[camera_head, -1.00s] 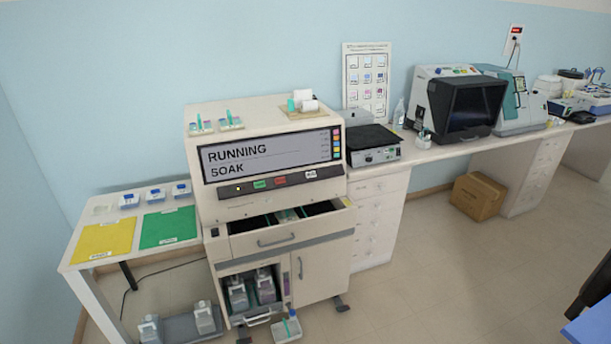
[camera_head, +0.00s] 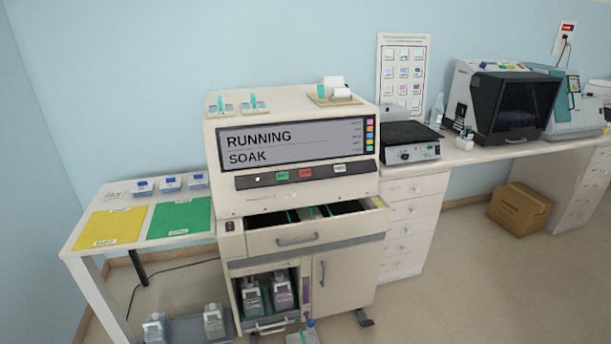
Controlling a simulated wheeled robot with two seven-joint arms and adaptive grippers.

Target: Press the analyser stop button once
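The analyser (camera_head: 225,190) is a cream cabinet in the middle of the head view. Its wide screen (camera_head: 290,144) reads "RUNNING" and "SOAK". On the dark strip (camera_head: 322,174) below the screen are a small lit light (camera_head: 257,180), a green button (camera_head: 282,175), a red button (camera_head: 306,172) and a white button (camera_head: 340,168). The button labels are too small to read, so the red one being the stop button shows only by its colour. Neither of my grippers shows in the view.
A half-open drawer (camera_head: 296,240) juts from the analyser below the buttons. A side table (camera_head: 75,222) with yellow and green mats stands left. A counter (camera_head: 470,155) with instruments runs right. A cardboard box (camera_head: 520,207) sits on the floor.

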